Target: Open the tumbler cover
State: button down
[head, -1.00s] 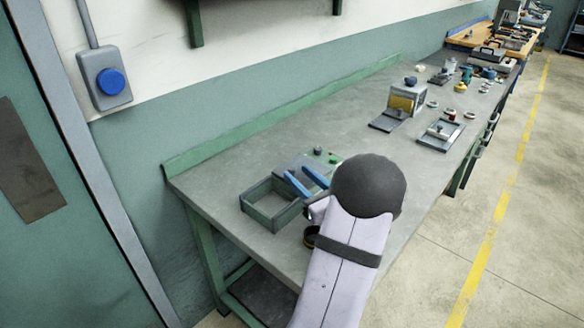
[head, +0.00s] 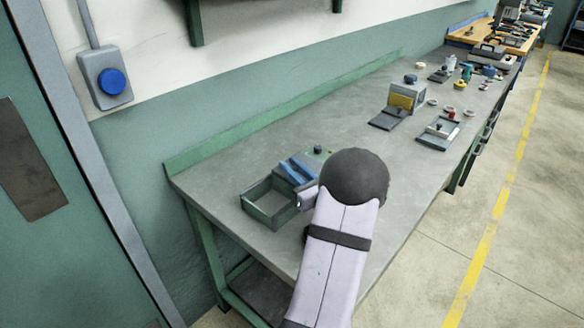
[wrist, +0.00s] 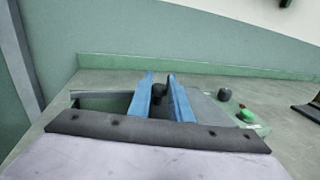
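The tumbler appears to be the grey unit at the near-left end of the bench, with an open-topped tray (head: 262,218) on its left. A flat grey top (wrist: 207,108), which may be its cover, shows right of my fingers in the wrist view. My gripper (head: 293,168) has two blue fingers over this unit. In the wrist view the fingers of my gripper (wrist: 160,78) are apart, with a dark round knob (wrist: 158,92) showing in the gap. I cannot tell whether they touch it. My arm hides part of the unit in the head view.
A second dark knob (wrist: 224,94) and a green button (wrist: 246,115) sit to the right of my fingers. A machine with a yellow panel (head: 402,100) and a plate fixture (head: 438,130) stand farther along the bench. The bench between is clear.

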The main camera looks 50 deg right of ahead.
jog(key=a+b, duration=0.3)
jog(key=a, duration=0.8)
jog(key=shift+a, duration=0.15)
jog(key=c, duration=1.6)
grip_release()
